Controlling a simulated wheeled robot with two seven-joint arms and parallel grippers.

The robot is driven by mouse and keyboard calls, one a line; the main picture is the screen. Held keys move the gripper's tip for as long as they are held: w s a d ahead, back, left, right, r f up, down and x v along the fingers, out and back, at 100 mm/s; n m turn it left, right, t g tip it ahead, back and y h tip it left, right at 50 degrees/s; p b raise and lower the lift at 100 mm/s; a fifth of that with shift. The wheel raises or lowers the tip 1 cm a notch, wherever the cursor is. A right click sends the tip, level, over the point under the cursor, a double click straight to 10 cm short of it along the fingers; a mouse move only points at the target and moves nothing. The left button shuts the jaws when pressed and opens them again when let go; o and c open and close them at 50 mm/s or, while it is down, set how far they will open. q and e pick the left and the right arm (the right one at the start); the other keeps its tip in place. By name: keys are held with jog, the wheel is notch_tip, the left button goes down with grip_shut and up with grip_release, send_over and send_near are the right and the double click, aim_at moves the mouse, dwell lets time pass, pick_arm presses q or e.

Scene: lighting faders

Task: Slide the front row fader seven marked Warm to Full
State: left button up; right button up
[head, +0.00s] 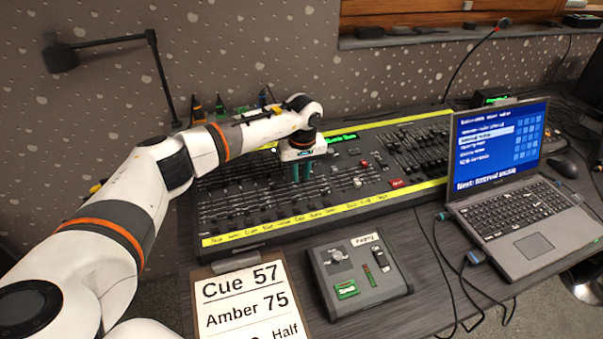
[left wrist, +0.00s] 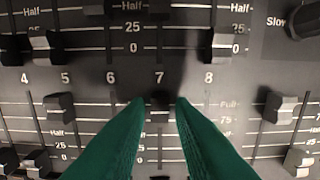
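In the left wrist view, the dark cap of fader seven (left wrist: 159,104) sits just below the printed 7, about level with the Full mark of the front row. My left gripper (left wrist: 160,103) has its green fingertips on either side of this cap, and the gap looks no wider than the cap. In the head view, my left gripper (head: 302,171) points down onto the mixing desk (head: 345,203). The fingers hide part of the desk, and I cannot read the Warm label there. My right gripper is not in view.
Neighbouring fader caps, such as one at left (left wrist: 58,101) and one at right (left wrist: 278,106), stand near the fingers. A paging box (head: 358,275), a cue card (head: 246,300) and a laptop (head: 500,190) lie around the desk. A lamp (head: 62,55) stands behind.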

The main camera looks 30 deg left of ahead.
aim_at(301, 176)
pick_arm(q)
jog(key=shift+r+p, duration=0.85)
jog(key=shift+r, duration=0.45)
jog(key=shift+r, duration=0.25)
notch_tip(301, 176, up, 11)
jog(key=b, duration=0.1)
jog(key=shift+s+d+r, duration=0.2)
jog(key=shift+s+d, duration=0.15)
jog(key=shift+d, duration=0.05)
jog(key=shift+a, duration=0.1)
dwell(0.5)
